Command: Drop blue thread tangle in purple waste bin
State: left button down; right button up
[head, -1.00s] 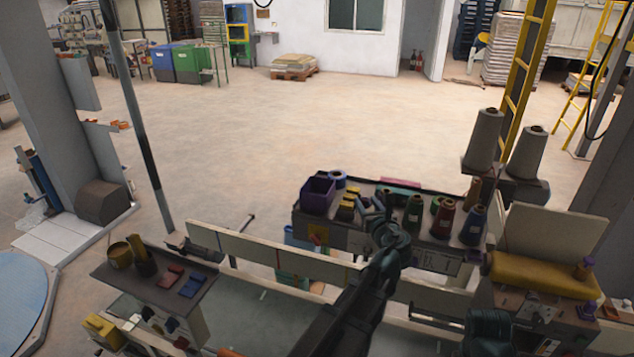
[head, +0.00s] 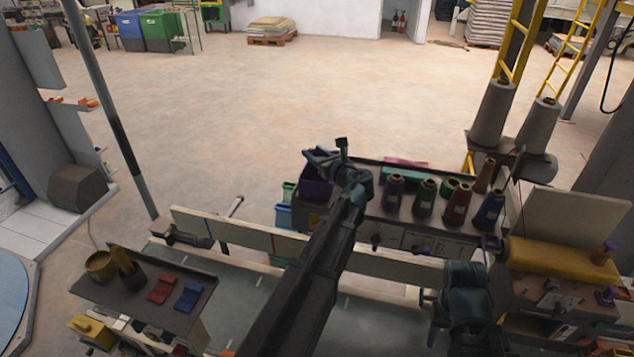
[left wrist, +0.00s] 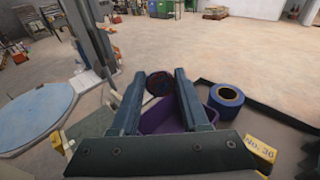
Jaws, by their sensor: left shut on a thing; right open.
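The purple waste bin (head: 317,190) stands at the left end of the far table, partly hidden behind my left arm. My left gripper (head: 322,156) is over the bin. In the left wrist view its two fingers (left wrist: 160,92) are shut on a dark, round thread tangle (left wrist: 158,83), bluish with some reddish tint. The purple bin (left wrist: 165,118) shows below and between the fingers. The tangle cannot be made out in the head view. My right gripper (head: 430,298) is open, low at the right, with its fingers hard to see.
Several coloured thread spools (head: 425,195) stand on the table right of the bin. A blue tape roll (left wrist: 226,97) lies beside the bin. A long pale rail (head: 240,236) runs in front. A small side table (head: 130,290) holds red and blue pieces.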

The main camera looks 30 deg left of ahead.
pick_arm(q)
jog(key=shift+f+b, duration=2.65)
jog(key=shift+f, duration=0.25)
jog(key=shift+r, duration=0.1)
jog(key=shift+c, duration=1.6)
grip_release()
jog(key=p+v, duration=0.2)
jog(key=v, duration=1.1)
jog(key=shift+s+d, duration=0.2)
jog(key=shift+d, duration=0.1)
